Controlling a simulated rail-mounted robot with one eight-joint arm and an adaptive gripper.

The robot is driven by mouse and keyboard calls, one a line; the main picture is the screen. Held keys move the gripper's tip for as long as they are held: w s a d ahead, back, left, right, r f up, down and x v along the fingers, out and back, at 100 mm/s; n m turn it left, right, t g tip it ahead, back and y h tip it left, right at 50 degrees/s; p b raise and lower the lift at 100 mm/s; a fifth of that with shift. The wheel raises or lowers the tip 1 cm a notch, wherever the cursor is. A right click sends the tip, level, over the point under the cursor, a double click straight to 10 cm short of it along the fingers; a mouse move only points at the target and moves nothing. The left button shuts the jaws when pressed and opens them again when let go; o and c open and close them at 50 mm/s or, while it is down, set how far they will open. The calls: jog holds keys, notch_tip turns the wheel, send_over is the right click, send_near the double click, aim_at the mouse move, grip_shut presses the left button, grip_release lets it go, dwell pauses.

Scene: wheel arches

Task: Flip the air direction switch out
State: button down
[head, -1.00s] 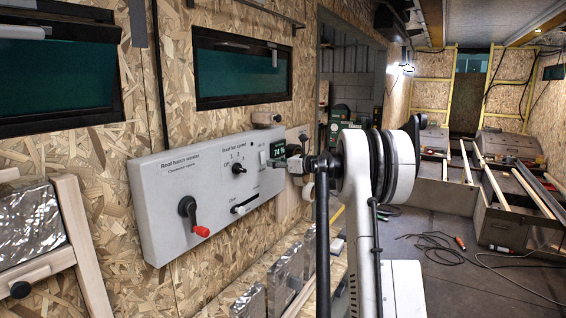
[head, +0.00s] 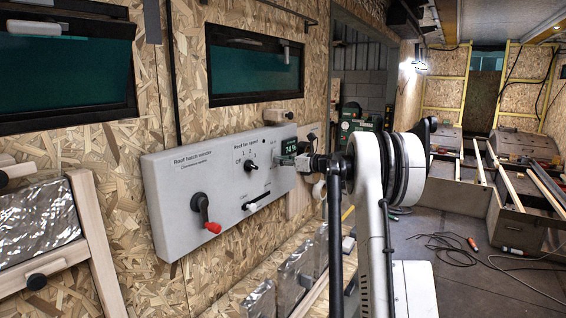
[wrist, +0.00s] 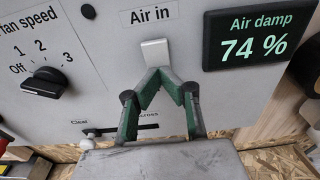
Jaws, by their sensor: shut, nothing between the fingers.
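The air direction switch (wrist: 155,52) is a small pale flap on the white panel, just below the "Air in" label (wrist: 150,14). My gripper (wrist: 158,74) has its green-and-dark fingers angled together, tips meeting at the flap's lower edge. The tips overlap the flap's bottom in the wrist view; whether they touch it I cannot tell. My gripper is shut with nothing held. In the head view my gripper (head: 283,160) is at the right part of the panel, and the switch is hard to make out there.
The "Air damp" display (wrist: 262,36) reads 74 % right of the switch. The fan speed knob (wrist: 44,83) is to the left. A slider slot (wrist: 148,127) runs below, partly behind my fingers. A red-tipped crank (head: 206,212) is on the panel's left.

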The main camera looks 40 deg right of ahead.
jog(key=f+b+v, duration=0.3)
jog(key=v, duration=1)
jog(key=shift+s+d, duration=0.15)
jog(key=shift+s, duration=0.25)
jog(key=s+a+n+g+b, duration=0.1)
jog(key=a+n+g, duration=0.6)
jog(key=a, duration=1.9)
jog(key=s+a+f+n+g+h+b, duration=0.1)
jog(key=s+a+f+n, duration=0.2)
jog(key=s+a+n, duration=0.45)
jog(key=s+a+f+n+h+b, duration=0.1)
jog(key=s+a+f+n, duration=0.3)
jog(key=a, duration=0.6)
jog(key=s+a+f+n+h, duration=0.1)
jog(key=s+a+f+n, duration=0.1)
jog(key=s, duration=0.4)
jog(key=s+a+f+n+h, duration=0.1)
jog(key=s+a+f+n, duration=0.2)
jog(key=s+f+n, duration=0.2)
jog(key=s+a+f+n+g+h+b, duration=0.1)
jog(key=s+a+f+n, duration=0.2)
jog(key=s+n, duration=0.4)
jog(key=shift+s+f, duration=0.4)
jog(key=shift+s, duration=0.85)
